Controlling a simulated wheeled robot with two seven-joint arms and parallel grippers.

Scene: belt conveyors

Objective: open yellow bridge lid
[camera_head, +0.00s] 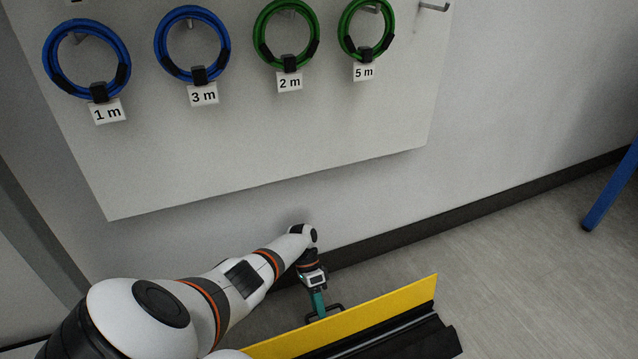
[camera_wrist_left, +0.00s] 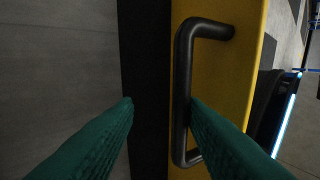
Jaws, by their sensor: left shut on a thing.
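The yellow bridge lid (camera_head: 375,313) is a long yellow strip at the bottom of the head view, running along the wall side of a black channel-like body (camera_head: 415,342). The lid also fills the right middle of the left wrist view (camera_wrist_left: 228,65). A black bar handle (camera_wrist_left: 184,80) is fixed to its yellow face. My left gripper (camera_head: 319,304) is at the lid's wall-side edge, with its teal fingers shut on the handle. In the left wrist view the handle bar lies against the right fingertip. The lid's exact tilt is hard to tell. My right gripper is out of view.
A pale board (camera_head: 270,140) on the wall holds blue and green cable coils with length tags. A blue leg (camera_head: 610,190) stands at the far right. Grey floor (camera_head: 520,265) is clear right of the lid. A lit strip (camera_wrist_left: 287,110) shows in the wrist view.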

